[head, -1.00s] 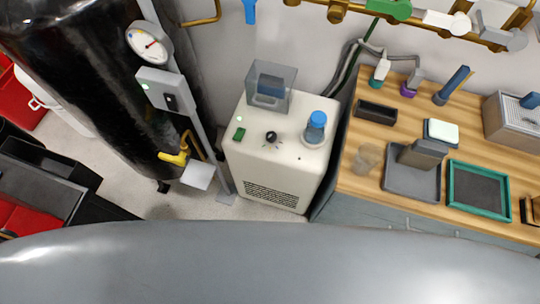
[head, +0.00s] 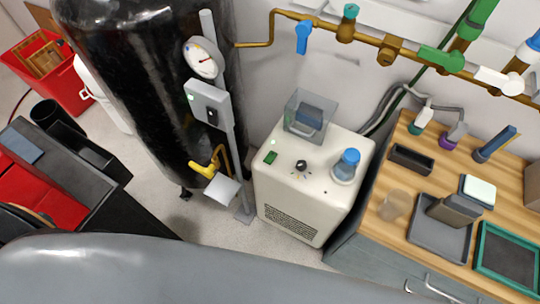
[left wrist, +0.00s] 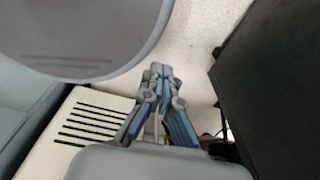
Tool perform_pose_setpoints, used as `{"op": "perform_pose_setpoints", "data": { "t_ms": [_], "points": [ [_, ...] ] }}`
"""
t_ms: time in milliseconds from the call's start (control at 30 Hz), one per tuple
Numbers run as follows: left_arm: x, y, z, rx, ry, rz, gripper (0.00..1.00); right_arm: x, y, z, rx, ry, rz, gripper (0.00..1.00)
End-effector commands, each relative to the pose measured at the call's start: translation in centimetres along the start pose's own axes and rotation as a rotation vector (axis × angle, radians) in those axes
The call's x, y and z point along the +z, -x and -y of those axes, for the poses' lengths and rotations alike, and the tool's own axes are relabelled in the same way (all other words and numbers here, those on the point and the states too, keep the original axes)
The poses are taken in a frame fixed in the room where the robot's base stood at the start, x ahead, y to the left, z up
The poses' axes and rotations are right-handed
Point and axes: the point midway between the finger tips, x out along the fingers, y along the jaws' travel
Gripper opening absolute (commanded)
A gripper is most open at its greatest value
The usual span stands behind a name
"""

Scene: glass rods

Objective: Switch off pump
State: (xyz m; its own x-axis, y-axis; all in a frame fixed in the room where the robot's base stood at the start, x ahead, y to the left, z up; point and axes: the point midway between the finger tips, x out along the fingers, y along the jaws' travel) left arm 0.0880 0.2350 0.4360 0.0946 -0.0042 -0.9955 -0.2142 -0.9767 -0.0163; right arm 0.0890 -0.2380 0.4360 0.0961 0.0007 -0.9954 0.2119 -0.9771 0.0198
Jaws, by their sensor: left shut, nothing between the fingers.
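A cream floor unit (head: 300,222) with a slotted vent stands in the middle of the head view. Its top carries a green rocker switch (head: 270,157), a black knob (head: 301,165), a clear box (head: 308,115) and a blue-capped bottle (head: 346,165). A grey control box (head: 208,103) with a dark switch and a small green light sits on a post to its left. I cannot tell which of these controls is the pump's. My left gripper (left wrist: 158,75) shows only in the left wrist view, shut and empty, with the unit's vented side (left wrist: 95,120) to its left.
A black tank (head: 140,80) with a round gauge (head: 204,58) and yellow valve (head: 205,168) stands left of the unit. A wooden bench (head: 400,230) with trays is at right. Brass pipework (head: 390,50) runs along the wall. Some grey floor is clear before the unit.

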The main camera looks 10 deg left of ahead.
Motion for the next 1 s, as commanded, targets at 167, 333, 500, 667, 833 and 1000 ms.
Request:
{"op": "perform_pose_setpoints", "data": {
  "t_ms": [167,333,500,667,833,1000],
  "points": [
    [-3.4,-0.1,0.5,-0.004,0.004,-0.065,0.0,0.2,-0.6,0.1,-0.001,0.0,0.003,0.88],
    [-11.3,1.1,1.1,-0.005,0.012,-0.221,0.0,0.5,-1.9,0.2,-0.002,0.001,0.005,0.88],
    [-20.1,4.5,1.7,-0.002,0.016,-0.407,0.0,0.6,-3.2,0.3,-0.003,0.0,0.005,0.88],
    [-27.3,9.4,2.0,0.004,0.013,-0.58,0.0,0.7,-4.4,0.6,-0.006,0.0,0.005,0.88],
    [-33.7,16.1,2.0,0.016,0.005,-0.765,0.0,0.8,-5.7,0.8,-0.008,0.0,0.005,0.88],
    [-37.9,23.1,1.8,0.028,-0.01,-0.926,0.0,0.9,-6.7,0.8,-0.008,0.001,0.005,0.88]
  ]
}}
